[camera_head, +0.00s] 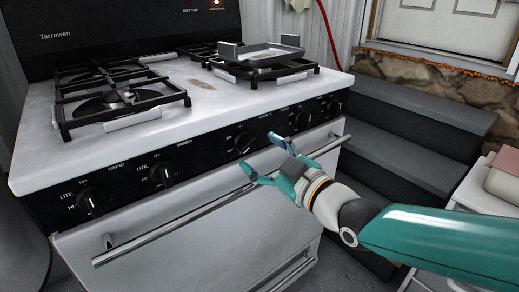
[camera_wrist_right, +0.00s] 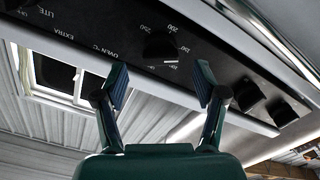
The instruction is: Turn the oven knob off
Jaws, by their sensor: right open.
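The oven knob (camera_head: 245,143) is a black dial in the middle of the stove's black front panel. In the right wrist view the oven knob (camera_wrist_right: 160,47) has "OVEN °C" and temperature numbers printed around it, and a pale mark shows on its edge. My right gripper (camera_head: 262,154) is open and empty, in front of the panel with its fingers toward the knob. In the wrist view the right gripper's fingertips (camera_wrist_right: 162,82) lie either side of the knob's line, apart from it. My left gripper is not in view.
Other black knobs (camera_head: 163,173) line the panel (camera_head: 210,155) on both sides. A long oven handle (camera_head: 185,222) runs below it. Dark steps (camera_head: 400,130) and a white stand (camera_head: 470,185) are to the right.

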